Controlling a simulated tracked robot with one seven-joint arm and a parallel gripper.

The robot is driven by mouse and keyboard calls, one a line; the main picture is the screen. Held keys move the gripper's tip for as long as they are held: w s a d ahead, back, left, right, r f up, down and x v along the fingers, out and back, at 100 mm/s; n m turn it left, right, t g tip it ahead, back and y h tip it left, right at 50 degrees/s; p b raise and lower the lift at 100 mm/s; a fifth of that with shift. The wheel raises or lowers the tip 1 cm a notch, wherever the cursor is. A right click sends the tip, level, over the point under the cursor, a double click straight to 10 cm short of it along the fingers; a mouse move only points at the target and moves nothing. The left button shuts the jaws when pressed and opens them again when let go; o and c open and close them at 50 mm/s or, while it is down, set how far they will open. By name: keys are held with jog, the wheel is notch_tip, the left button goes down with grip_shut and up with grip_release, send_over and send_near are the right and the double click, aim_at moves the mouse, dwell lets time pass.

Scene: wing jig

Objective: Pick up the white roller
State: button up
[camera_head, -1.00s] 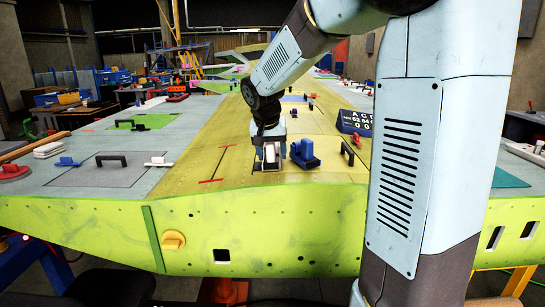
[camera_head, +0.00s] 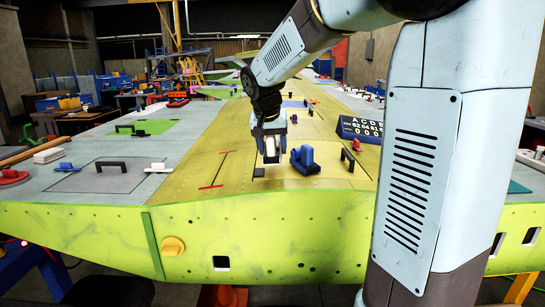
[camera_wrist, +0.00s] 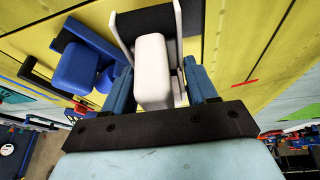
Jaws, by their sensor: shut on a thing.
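The white roller (camera_head: 270,151) is between the fingers of my gripper (camera_head: 269,137) in the head view, held just above the yellow-green wing skin. In the wrist view, the blue fingers of my gripper (camera_wrist: 160,88) are shut on its white, block-shaped handle (camera_wrist: 152,72), one finger on each side. A white bracket and a dark part show beyond the handle. The roller's underside is hidden in the wrist view. A small dark patch (camera_head: 258,172) shows on the wing below the roller.
A blue tool of similar shape (camera_head: 305,160) stands close to the right of the roller; it also shows in the wrist view (camera_wrist: 86,66). A black handle (camera_head: 348,158) and a dark lettered board (camera_head: 360,130) are farther right.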

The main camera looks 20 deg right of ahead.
jog(key=s+r, duration=0.1)
jog(key=r, duration=0.1)
jog(key=s+r, duration=0.2)
jog(key=s+a+r, duration=0.1)
jog(key=s, duration=0.1)
jog(key=shift+r, duration=0.4)
jog(key=s+a+r, duration=0.1)
jog(key=s+r, duration=0.2)
jog(key=s, duration=0.5)
jog(key=shift+s+a+r, duration=0.2)
jog(key=shift+a, duration=0.05)
